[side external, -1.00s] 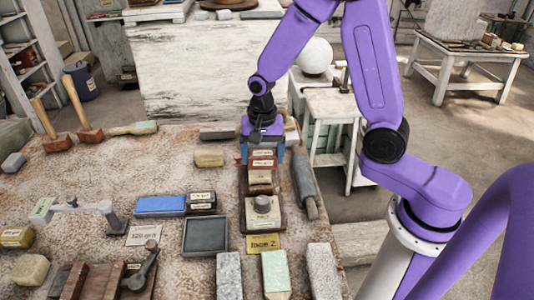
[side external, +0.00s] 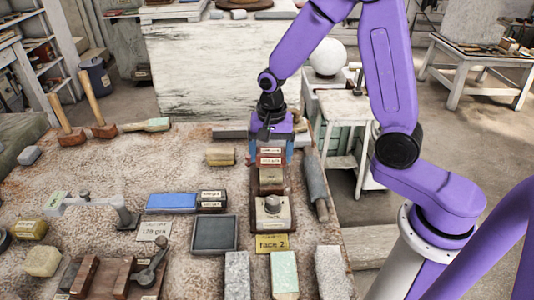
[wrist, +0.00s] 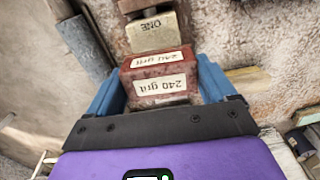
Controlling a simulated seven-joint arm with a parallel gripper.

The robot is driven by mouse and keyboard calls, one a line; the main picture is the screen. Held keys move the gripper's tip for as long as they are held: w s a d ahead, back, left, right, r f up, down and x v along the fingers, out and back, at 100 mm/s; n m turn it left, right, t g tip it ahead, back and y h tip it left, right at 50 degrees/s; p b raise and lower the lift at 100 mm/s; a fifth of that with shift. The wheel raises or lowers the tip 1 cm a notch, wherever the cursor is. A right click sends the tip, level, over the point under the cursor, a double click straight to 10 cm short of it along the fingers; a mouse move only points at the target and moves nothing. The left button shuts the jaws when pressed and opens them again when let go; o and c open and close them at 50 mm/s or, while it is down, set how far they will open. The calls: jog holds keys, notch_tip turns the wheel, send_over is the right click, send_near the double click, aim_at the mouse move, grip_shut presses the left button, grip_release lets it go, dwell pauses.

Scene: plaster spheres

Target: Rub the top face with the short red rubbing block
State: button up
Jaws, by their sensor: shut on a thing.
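My gripper (side external: 271,155) is at the far end of a wooden holder (side external: 287,214) on the bench. Its blue fingers are shut on a short red block with white labels (side external: 270,161); in the wrist view the red block (wrist: 160,88) reads "240 grit". Just in front of the red block is a pale block, which in the wrist view (wrist: 152,36) carries the word "ONE". I cannot tell whether the red block touches a face beneath it. A pale clamp piece with a dark knob (side external: 272,205) sits nearer on the holder, by a yellow "Face 2" card (side external: 271,243).
A grey cylinder (side external: 316,185) lies close to the holder's right. Left are a yellow block (side external: 220,157), a blue block (side external: 171,203), dark labelled blocks (side external: 211,200) and a dark tray (side external: 215,235). Several pale slabs stand in front.

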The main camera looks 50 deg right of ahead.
jog(key=shift+s+d+r, duration=0.3)
jog(key=shift+s+d, duration=0.05)
jog(key=shift+a, duration=0.15)
jog(key=shift+a+f, duration=0.1)
jog(key=shift+a, duration=1.35)
jog(key=shift+f, duration=0.6)
